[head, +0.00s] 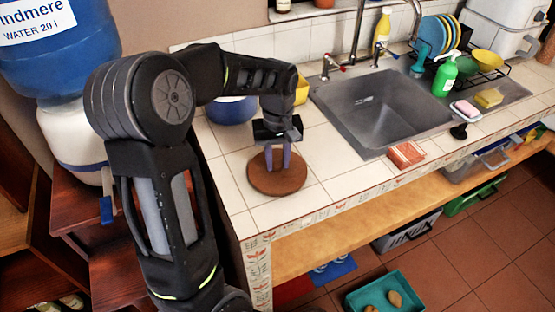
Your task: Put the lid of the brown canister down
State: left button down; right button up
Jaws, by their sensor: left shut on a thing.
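The lid (276,184) is a flat, round, brown disc at the left end of the white tiled counter. My left gripper (278,164) points down over its middle, with its two purplish fingers shut on the lid, apparently at a knob that the fingers hide. The lid looks level and is on or just above the tiles; I cannot tell whether it touches them. I cannot make out the brown canister itself. My right gripper is not in view.
A blue bowl (232,111) and a yellow thing (301,91) stand behind my left arm. The sink (383,117) lies to the right, with a reddish block (406,154) at its front edge. Bare tiles (345,180) lie right of the lid. The counter's front edge is close.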

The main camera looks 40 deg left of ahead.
aim_at(277, 163)
pick_arm(q)
jog(key=shift+f, duration=0.25)
jog(key=shift+f, duration=0.2)
jog(key=c, duration=1.1)
grip_release()
jog(key=shift+r, duration=0.1)
jog(key=shift+r, duration=0.15)
notch_tip(277, 163, up, 12)
jog(key=shift+b, duration=0.35)
